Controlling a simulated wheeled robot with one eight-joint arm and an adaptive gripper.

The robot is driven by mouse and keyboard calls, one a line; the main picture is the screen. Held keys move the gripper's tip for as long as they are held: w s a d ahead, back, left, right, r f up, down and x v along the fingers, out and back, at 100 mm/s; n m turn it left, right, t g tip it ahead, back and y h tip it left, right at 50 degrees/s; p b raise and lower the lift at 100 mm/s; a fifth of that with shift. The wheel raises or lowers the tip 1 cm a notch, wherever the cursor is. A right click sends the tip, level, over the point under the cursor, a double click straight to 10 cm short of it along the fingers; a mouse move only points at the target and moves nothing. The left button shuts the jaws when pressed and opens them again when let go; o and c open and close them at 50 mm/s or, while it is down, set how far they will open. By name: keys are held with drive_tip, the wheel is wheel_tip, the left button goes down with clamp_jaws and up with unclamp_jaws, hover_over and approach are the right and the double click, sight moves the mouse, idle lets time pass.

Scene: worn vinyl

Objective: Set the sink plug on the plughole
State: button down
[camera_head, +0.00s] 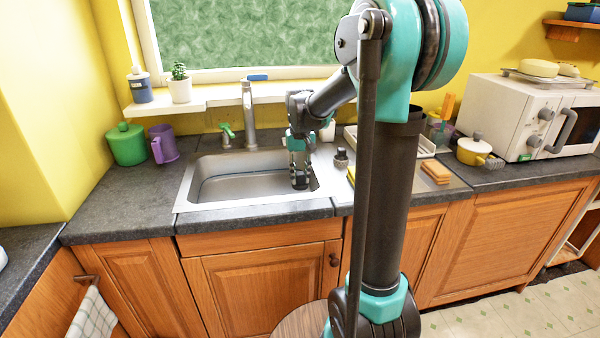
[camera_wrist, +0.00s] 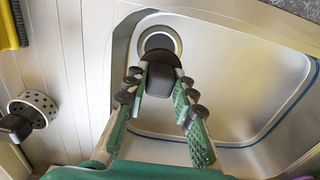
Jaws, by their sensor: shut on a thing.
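My gripper (camera_head: 299,172) reaches down into the right part of the steel sink (camera_head: 232,188). In the wrist view its fingers (camera_wrist: 163,88) are closed on the dark sink plug (camera_wrist: 161,80), which they hold by its block-like grip. The plug's round dark lower part shows just past the fingertips. The plughole (camera_wrist: 145,38) shows as a pale metal ring with a dark centre, just beyond the plug and partly covered by it. I cannot tell whether the plug touches the sink floor. In the head view the arm and gripper hide the plughole.
The tap (camera_head: 248,115) rises behind the sink. A purple mug (camera_head: 163,145) and green pot (camera_head: 126,146) stand left.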

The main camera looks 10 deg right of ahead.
drive_tip(key=shift+f, duration=3.55)
drive_tip(key=shift+f, duration=0.5)
drive_tip(key=shift+f, duration=0.65)
drive_tip(key=c, duration=1.2)
unclamp_jaws()
drive_tip(key=shift+o, duration=0.4)
drive_tip(key=o, duration=0.9)
drive_tip(key=shift+c, duration=0.2)
